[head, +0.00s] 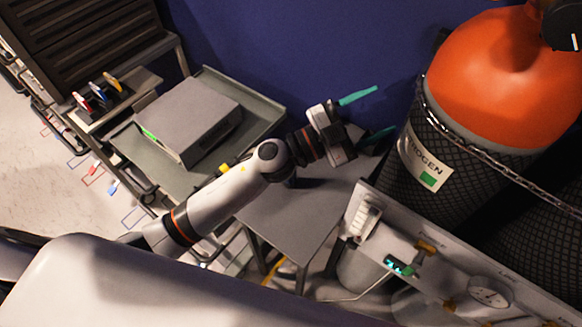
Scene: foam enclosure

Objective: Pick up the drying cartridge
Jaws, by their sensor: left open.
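My left gripper (370,116) is open, with its two teal fingers spread apart and nothing seen between them. It is above the far end of a small grey table (290,212), pointing toward the blue wall and the gas cylinder. I cannot make out the drying cartridge for certain. A small white ribbed piece (367,217) sits at the left end of the gauge panel, below the gripper in the picture, but I cannot tell whether it is the cartridge. My left arm hides part of the small table. My right gripper is not in view.
A large orange-topped nitrogen cylinder (490,75) in dark mesh, with a chain across it, stands right of the gripper. A gauge panel (455,270) is at lower right. A grey cart (262,112) carries a grey box (190,118). The blue wall (290,45) is behind.

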